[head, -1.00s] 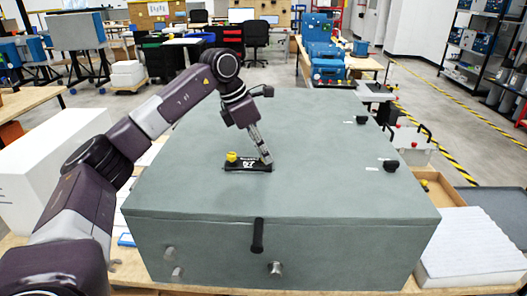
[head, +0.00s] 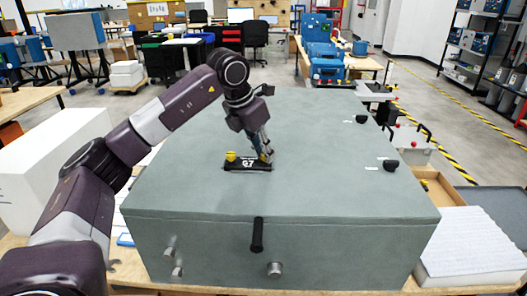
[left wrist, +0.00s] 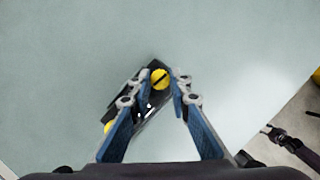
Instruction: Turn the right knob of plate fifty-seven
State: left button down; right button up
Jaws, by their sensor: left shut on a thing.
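The black plate (head: 235,167) lies on the top of the grey-green cabinet (head: 190,195); its white number looks like 57. Its left yellow knob (head: 231,156) stands free, and it shows partly behind a finger in the left wrist view (left wrist: 108,127). The right yellow knob (left wrist: 160,78) has a dark slot line and sits between my left fingertips. My left gripper (head: 264,158) reaches down over the plate's right end, shut on this right knob; the fingers mostly hide the knob in the head view. My right gripper is not in view.
Two black knobs (head: 391,165) (head: 361,119) with white labels sit on the right of the cabinet top. A black handle (head: 257,235) and metal knobs (head: 274,269) are on the front face. The cabinet top around the plate is clear.

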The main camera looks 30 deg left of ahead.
pick_arm(q)
jog(key=c, duration=1.8)
grip_release()
jog(key=shift+o, duration=0.2)
jog(key=v, duration=1.2)
jog(key=shift+s+f, duration=0.1)
jog(key=shift+f, duration=0.05)
